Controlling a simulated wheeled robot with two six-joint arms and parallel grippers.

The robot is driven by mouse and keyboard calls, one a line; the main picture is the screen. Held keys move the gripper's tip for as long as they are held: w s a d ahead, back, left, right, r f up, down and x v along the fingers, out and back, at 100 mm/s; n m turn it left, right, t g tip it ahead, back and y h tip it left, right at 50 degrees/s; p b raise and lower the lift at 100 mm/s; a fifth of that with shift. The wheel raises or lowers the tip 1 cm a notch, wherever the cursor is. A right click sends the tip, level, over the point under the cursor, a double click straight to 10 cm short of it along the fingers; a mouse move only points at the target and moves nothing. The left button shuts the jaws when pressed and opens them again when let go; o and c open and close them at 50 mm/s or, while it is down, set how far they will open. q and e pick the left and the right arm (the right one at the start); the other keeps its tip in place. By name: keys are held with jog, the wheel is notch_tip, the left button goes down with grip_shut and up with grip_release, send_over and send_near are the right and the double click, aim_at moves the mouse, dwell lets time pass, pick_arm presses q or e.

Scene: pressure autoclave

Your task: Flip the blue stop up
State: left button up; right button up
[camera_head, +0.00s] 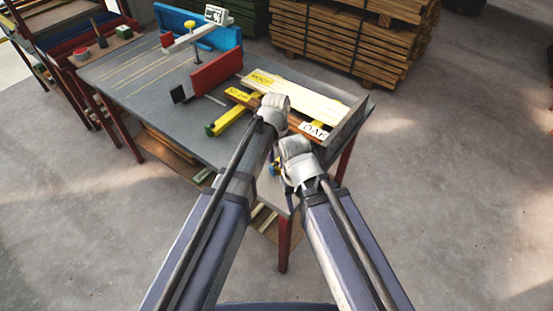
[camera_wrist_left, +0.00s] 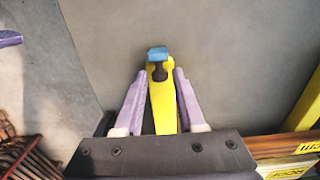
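The blue stop (camera_wrist_left: 157,54) shows in the left wrist view as a small blue block at the end of a yellow arm (camera_wrist_left: 163,105). In the head view a bit of blue (camera_head: 273,169) shows near the table's front corner, beside my wrists. My left gripper (camera_wrist_left: 159,74) has its two purple fingers apart, one on each side of the yellow arm. The blue block lies just beyond the fingertips; I cannot tell whether they touch anything. In the head view the left fingers are largely hidden. My right wrist (camera_head: 297,153) is close by, with its fingers not clearly visible.
A grey worktable (camera_head: 140,78) bears a red fence (camera_head: 216,75), a yellow bar (camera_head: 232,118) and a tray of planks (camera_head: 295,98) with an OAK label. Stacked lumber (camera_head: 350,40) stands behind. The floor at right is clear.

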pick_arm(q)
grip_shut()
jog(key=shift+w+d+f+g, duration=0.2)
jog(key=shift+w+g, duration=0.1)
jog(key=shift+w, duration=0.1)
jog(key=shift+w+d+f+g+y+b, duration=0.1)
jog(key=shift+w+d+g+y+b, duration=0.1)
jog(key=shift+g+y+b, duration=0.35)
jog(key=shift+s, duration=0.15)
jog(key=shift+o, duration=1.5)
grip_release()
